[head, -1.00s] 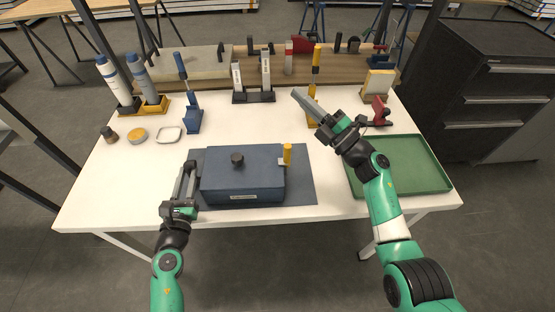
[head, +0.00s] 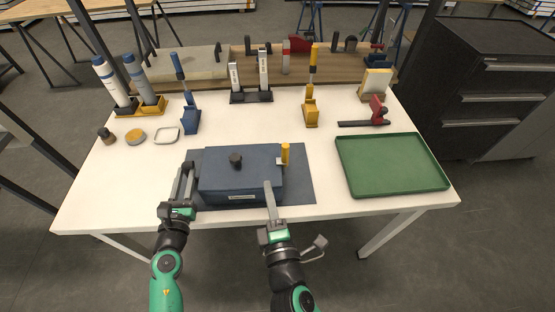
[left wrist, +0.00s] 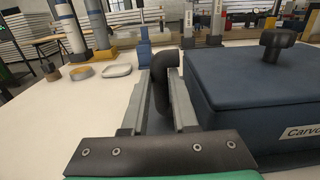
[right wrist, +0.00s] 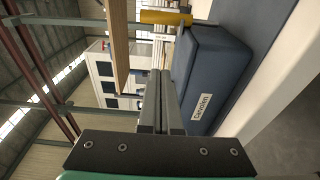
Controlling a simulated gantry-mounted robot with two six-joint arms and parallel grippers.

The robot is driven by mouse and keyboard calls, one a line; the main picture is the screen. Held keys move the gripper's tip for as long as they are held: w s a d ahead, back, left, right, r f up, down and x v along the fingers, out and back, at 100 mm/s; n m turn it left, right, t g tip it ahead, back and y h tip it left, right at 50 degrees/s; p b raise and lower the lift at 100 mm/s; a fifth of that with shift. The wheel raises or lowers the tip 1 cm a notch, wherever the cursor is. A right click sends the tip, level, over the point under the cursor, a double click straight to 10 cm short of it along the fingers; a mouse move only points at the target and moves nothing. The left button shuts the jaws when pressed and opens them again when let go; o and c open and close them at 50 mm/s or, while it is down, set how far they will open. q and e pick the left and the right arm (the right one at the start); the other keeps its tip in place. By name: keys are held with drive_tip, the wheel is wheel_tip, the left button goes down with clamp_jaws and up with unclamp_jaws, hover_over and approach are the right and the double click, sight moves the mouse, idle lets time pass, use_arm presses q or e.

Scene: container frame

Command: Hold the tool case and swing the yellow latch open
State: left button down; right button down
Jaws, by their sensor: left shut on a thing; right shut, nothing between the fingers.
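The blue tool case (head: 240,178) sits on a grey mat, with a black knob on its lid and a white label on its front. The yellow latch (head: 285,153) stands upright at the case's right end; it also shows in the right wrist view (right wrist: 166,18). My left gripper (head: 186,168) is at the case's left side, shut on the black side handle (left wrist: 164,80). My right gripper (head: 268,184) is shut and empty, in front of the case's right part and just below the latch in the head view. Whether it touches the case I cannot tell.
A green tray (head: 392,165) lies to the right. A red-handled tool (head: 377,112), a yellow holder (head: 311,112) and a blue holder (head: 191,118) stand behind. Small dishes (head: 167,134) lie at left. The table between mat and tray is clear.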

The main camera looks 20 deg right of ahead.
sight(280, 169)
drive_tip(key=shift+w, duration=0.1)
drive_tip(key=w, duration=0.9)
drive_tip(key=shift+w+d, duration=0.15)
drive_tip(key=shift+d, duration=0.25)
drive_tip(key=d, duration=0.2)
drive_tip(key=shift+s+d, duration=0.25)
drive_tip(key=shift+d, duration=0.15)
drive_tip(key=shift+s+d, duration=0.3)
drive_tip(key=shift+d, duration=0.2)
drive_tip(key=shift+d+m, duration=0.25)
drive_tip(key=shift+m, duration=0.45)
